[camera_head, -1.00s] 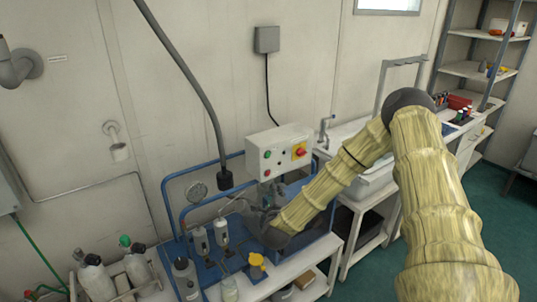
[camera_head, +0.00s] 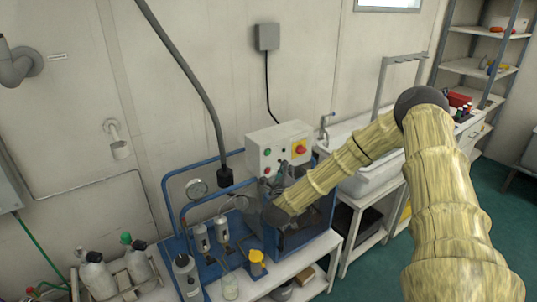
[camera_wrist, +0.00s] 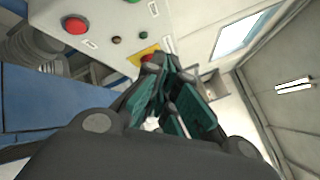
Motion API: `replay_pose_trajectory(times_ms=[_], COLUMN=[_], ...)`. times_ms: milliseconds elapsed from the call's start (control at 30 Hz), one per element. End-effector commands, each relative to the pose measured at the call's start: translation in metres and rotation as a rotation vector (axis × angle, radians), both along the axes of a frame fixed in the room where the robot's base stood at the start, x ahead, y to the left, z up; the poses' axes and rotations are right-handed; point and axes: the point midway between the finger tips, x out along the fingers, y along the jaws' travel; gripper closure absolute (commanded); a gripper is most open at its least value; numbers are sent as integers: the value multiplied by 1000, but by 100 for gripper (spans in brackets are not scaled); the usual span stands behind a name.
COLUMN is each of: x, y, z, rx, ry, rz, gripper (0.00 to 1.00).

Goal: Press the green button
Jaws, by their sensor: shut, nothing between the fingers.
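The control box (camera_head: 280,140) is pale grey and stands above the blue rig. In the head view its green button (camera_head: 267,152) is at the upper left of its face, above a red button (camera_head: 267,170). A small green light or button (camera_wrist: 141,36) is nearer the fingers. My gripper (camera_wrist: 160,62) is shut and empty, in front of the box; in the head view its fingertips are hard to make out, just below the box face.
A red knob on a yellow plate (camera_head: 300,147) is at the box's right; my fingers partly cover it in the wrist view. A hanging grey hose (camera_head: 205,95) and a gauge (camera_head: 196,188) are left of the box. Bottles (camera_head: 95,272) stand at the lower left.

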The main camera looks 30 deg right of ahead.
Motion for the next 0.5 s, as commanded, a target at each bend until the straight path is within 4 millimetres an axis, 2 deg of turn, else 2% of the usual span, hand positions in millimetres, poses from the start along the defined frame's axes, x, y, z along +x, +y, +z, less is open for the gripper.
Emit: replay_pose_trajectory(times_ms=[500], x=[56], y=[5], z=[-4], rx=[0], ry=[0], rz=[1], gripper=[100])
